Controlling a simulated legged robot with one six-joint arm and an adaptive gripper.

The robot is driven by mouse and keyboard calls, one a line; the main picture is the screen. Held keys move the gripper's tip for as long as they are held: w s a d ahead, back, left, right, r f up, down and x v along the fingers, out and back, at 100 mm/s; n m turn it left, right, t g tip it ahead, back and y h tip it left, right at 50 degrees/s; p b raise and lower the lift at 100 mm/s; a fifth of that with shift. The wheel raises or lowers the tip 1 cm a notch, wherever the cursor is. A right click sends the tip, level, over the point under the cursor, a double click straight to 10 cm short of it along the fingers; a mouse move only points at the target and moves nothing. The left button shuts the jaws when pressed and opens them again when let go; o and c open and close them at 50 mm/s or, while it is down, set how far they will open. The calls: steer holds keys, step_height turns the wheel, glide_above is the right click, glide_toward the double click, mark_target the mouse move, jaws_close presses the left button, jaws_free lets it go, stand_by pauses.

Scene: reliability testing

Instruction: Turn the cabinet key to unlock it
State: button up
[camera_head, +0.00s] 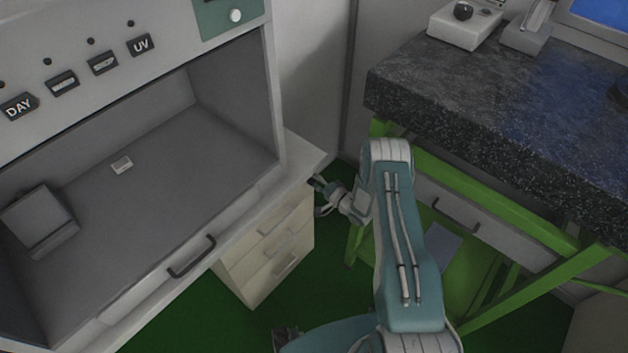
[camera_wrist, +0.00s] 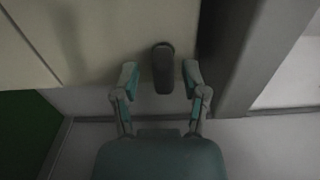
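The cream drawer cabinet (camera_head: 238,271) stands under the workbench on the left in the head view. Its pale face (camera_wrist: 105,35) fills the upper part of the wrist view. A dark, rounded key (camera_wrist: 163,82) stands out from that face at the middle. My gripper (camera_wrist: 160,70) is open, with one finger on each side of the key. A gap shows between each fingertip and the key. In the head view my gripper (camera_head: 319,196) is at the cabinet's upper right corner, and the key cannot be made out there.
The white workbench edge (camera_head: 302,160) lies just above my gripper. A dark stone-topped table (camera_head: 480,110) with a green frame (camera_head: 540,261) stands close on the right of my arm. Green floor (camera_head: 185,318) shows below the cabinet. A grey vertical panel (camera_wrist: 238,60) is beside the key.

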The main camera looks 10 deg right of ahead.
steer(key=v, duration=1.2)
steer(key=shift+a, duration=0.1)
